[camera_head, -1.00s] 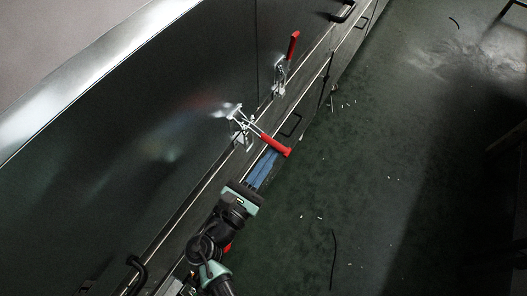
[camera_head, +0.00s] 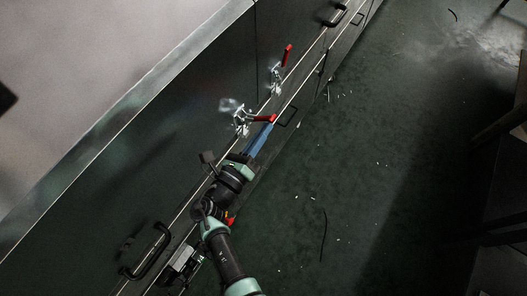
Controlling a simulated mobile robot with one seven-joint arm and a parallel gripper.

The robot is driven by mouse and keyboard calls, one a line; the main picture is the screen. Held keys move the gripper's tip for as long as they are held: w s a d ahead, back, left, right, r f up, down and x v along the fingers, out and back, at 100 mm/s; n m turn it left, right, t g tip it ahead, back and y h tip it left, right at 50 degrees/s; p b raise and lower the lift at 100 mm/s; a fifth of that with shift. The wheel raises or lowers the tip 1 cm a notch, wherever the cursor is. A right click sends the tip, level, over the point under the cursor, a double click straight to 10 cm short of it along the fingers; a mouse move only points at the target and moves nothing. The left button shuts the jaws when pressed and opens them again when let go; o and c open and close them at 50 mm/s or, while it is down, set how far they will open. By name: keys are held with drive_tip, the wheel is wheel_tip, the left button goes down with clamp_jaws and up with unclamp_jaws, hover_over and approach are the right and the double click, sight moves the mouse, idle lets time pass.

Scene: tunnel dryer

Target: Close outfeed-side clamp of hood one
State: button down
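Two toggle clamps with red handles sit along the lower edge of the dark metal hood. The nearer clamp (camera_head: 241,121) is a bright metal linkage; its red handle (camera_head: 263,118) sticks out to the right, away from the hood. The farther clamp (camera_head: 274,79) has its red handle (camera_head: 287,55) pointing up. No label shows which is outfeed-side. My gripper (camera_head: 267,126) has blue fingers whose tips are at or just below the nearer handle's outer end. I cannot tell whether they touch it, or how wide they are apart.
A panel seam runs between the two clamps. Black pull handles stick out at the near left (camera_head: 148,252) and at the far end (camera_head: 335,14). The green floor (camera_head: 380,180) on the right is mostly clear, with small scraps. Dark furniture (camera_head: 500,140) stands at the right edge.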

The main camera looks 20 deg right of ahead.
drive_tip(key=shift+w+a+r+p, duration=0.3)
drive_tip(key=shift+w+r, duration=0.15)
drive_tip(key=shift+r, duration=0.25)
drive_tip(key=shift+w+a+r+p, duration=0.4)
drive_tip(key=shift+w+r+p, duration=0.05)
drive_tip(key=shift+w+r, duration=0.2)
drive_tip(key=shift+f, duration=0.15)
